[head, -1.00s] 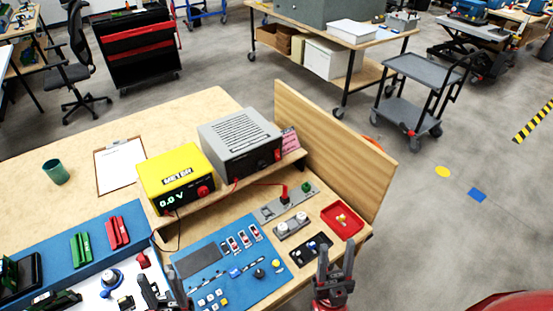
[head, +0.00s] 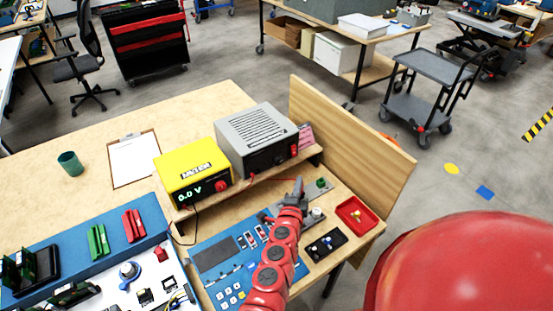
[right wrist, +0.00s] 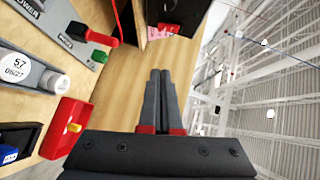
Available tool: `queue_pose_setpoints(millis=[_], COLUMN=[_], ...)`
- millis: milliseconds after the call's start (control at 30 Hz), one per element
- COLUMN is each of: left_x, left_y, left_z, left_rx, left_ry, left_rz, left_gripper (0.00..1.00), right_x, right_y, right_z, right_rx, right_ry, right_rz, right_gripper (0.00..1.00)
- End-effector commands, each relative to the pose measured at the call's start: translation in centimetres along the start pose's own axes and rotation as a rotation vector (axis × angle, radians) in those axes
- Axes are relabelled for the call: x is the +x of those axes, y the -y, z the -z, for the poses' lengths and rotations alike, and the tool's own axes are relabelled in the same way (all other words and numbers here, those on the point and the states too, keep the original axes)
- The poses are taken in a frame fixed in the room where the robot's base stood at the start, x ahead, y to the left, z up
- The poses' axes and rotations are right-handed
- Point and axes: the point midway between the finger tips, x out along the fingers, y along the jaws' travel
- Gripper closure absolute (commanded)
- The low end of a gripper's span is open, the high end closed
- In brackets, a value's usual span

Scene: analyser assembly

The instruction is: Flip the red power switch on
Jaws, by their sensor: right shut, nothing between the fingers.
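The red power switch (right wrist: 79,33) is on a grey plate marked POWER (right wrist: 45,18), at the upper left of the right wrist view, with a green button (right wrist: 99,56) beside it. In the head view the green button (head: 320,183) shows, but my right gripper and arm hide the red switch. My right gripper (head: 299,182) is over the bench near that plate. In the right wrist view the gripper (right wrist: 160,74) is shut and empty, its fingertips apart from the switch and to its right. My left gripper is not in view.
A grey power supply (head: 257,138) and a yellow meter (head: 192,175) reading 0.0 V stand on a shelf behind. A wooden side panel (head: 350,140) bounds the bench at right. A red tray (head: 369,222) and a black tray (head: 325,245) lie near the plate.

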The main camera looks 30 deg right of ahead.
Motion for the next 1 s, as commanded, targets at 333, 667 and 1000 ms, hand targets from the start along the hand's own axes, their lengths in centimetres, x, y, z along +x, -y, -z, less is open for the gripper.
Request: queue_pose_setpoints(millis=[333, 667, 1000], left_x=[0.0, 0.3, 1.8], left_y=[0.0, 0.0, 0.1], left_z=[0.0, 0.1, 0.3], left_rx=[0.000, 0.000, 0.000], left_ry=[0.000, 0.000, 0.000], left_rz=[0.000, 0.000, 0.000], left_gripper=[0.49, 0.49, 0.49], right_x=[0.1, 2.4, 8.1], right_y=[0.1, 0.2, 0.4], right_z=[-0.1, 0.0, 0.1], right_rx=[0.016, 0.016, 0.012], right_ry=[0.012, 0.007, 0.008], right_rz=[-0.004, -0.003, -0.002], right_gripper=[1.00, 1.00, 1.00])
